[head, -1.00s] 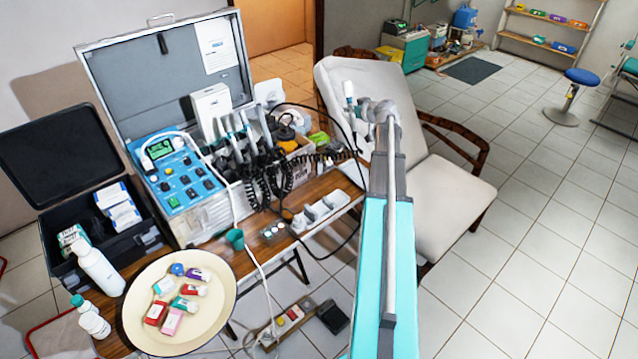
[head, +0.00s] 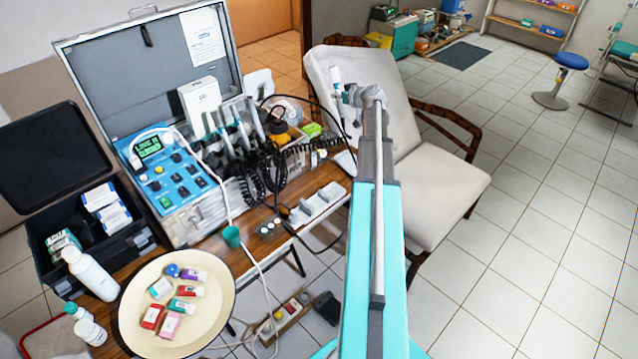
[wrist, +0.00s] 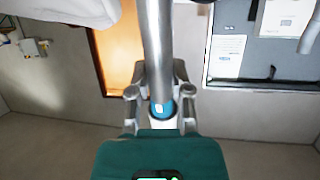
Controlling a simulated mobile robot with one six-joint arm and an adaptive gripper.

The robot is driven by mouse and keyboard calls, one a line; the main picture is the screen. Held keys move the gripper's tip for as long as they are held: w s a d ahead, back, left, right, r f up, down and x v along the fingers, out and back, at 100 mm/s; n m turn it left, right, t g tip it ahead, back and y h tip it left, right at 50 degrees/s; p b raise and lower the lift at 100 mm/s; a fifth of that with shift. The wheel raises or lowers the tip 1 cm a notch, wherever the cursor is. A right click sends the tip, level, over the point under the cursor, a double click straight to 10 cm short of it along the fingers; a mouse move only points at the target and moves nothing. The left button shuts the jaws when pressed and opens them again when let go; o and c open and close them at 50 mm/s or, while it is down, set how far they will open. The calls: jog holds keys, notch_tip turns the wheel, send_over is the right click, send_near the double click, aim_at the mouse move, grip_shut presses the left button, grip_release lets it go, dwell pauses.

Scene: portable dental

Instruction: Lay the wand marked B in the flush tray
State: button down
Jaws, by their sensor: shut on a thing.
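My gripper (wrist: 158,97) is shut around a wand (wrist: 158,45), which shows as a grey shaft with a blue band and a pale mark too small to read. In the head view the held wand (head: 336,82) is white-tipped and roughly upright in front of the chair back, well above the table. The gripper there is small and partly hidden by my arm. A pale, low tray-like piece (head: 320,204) lies at the table's right front edge; I cannot tell whether it is the flush tray. Several other wands (head: 238,128) stand in the open case, their letters unreadable.
The open case (head: 205,222) with a blue control panel stands on the wooden table. Black coiled cords (head: 262,175) hang beside it. A round cream plate (head: 205,338) holds small coloured boxes. The reclining chair (head: 440,185) is behind my arm.

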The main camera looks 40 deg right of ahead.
jog(key=s+a+f+m+g+h+b, duration=0.1)
jog(key=a+f+m+g+b, duration=0.2)
jog(key=a+f, duration=0.4)
jog(key=s+a+f+m+g+b, duration=0.2)
jog(key=a+f+g+b, duration=0.1)
jog(key=a+f+g, duration=0.4)
jog(key=s+a+f+m+g+y+b, duration=0.3)
jog(key=s+f+m, duration=0.5)
jog(key=m, duration=0.3)
jog(key=shift+s+a+g+y+b, duration=0.35)
jog(key=shift+a+y+b, duration=0.35)
jog(key=shift+y+b, duration=0.25)
jog(key=shift+f, duration=0.15)
jog(key=shift+d+b+x, duration=0.15)
jog(key=shift+b+x, duration=0.6)
jog(key=shift+b, duration=0.05)
jog(key=shift+d+b+x, duration=0.2)
jog(key=shift+b+x, duration=0.55)
jog(key=shift+f+b, duration=0.65)
jog(key=shift+f, duration=0.1)
